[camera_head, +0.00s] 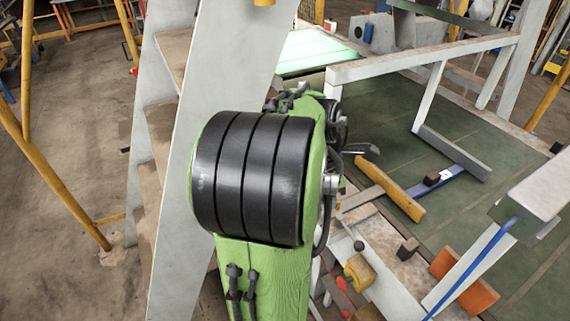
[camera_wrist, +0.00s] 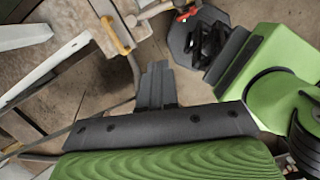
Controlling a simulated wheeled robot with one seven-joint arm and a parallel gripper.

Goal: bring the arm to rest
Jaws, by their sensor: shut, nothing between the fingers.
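My gripper (camera_wrist: 157,85) shows in the wrist view as dark fingers beyond a black plate and my green wrist. The fingers are together and nothing shows between them. In the head view my green arm with its black banded joint fills the middle, and I cannot make out the gripper there.
In the head view, a pale stepped frame (camera_head: 212,100) stands close left of my arm. To the right, a white metal frame (camera_head: 425,58) stands by a green surface (camera_head: 500,150) with an orange block (camera_head: 465,283) and a yellow-headed mallet (camera_head: 358,272). Brown floor (camera_head: 75,130) lies open at left.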

